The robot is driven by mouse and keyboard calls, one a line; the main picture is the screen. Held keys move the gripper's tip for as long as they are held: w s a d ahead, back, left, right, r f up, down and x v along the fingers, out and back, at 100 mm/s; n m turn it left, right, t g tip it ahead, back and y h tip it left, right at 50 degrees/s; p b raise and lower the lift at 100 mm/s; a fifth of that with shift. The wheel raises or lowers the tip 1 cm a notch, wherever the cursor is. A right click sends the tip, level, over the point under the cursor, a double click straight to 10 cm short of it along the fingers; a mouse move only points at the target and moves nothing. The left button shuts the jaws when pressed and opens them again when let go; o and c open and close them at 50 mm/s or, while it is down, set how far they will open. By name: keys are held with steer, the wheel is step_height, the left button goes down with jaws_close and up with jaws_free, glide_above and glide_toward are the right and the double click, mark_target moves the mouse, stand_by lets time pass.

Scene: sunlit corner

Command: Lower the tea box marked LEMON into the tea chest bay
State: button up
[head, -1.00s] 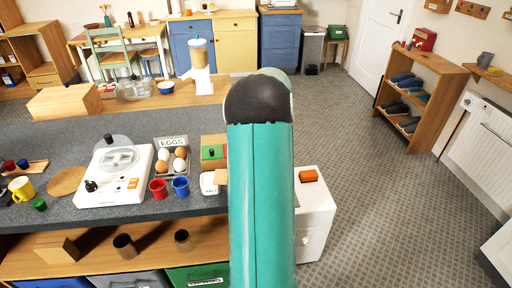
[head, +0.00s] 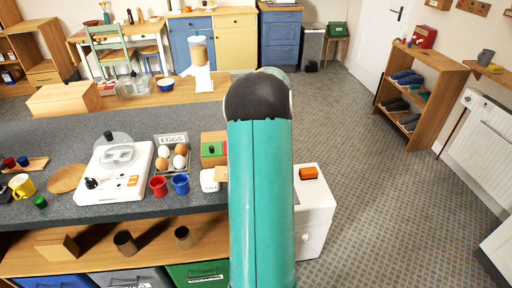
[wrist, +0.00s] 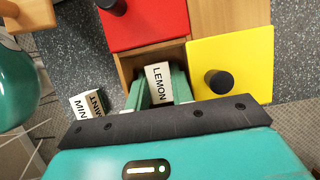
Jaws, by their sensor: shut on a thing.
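In the head view my arm hides the gripper and the LEMON box; part of the chest (head: 209,138) shows with a green lid.
A tea box marked MINT (wrist: 87,105) stands left of the chest in the wrist view. On the grey counter (head: 60,140) are an egg tray (head: 171,140), a red cup (head: 158,187), a blue cup (head: 181,184) and a white scale-like appliance (head: 115,172).

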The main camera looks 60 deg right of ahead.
steer(key=shift+f, duration=0.1)
steer(key=o, duration=1)
steer(key=shift+o, duration=0.2)
steer(key=v, duration=1.4)
steer(key=shift+w, duration=0.15)
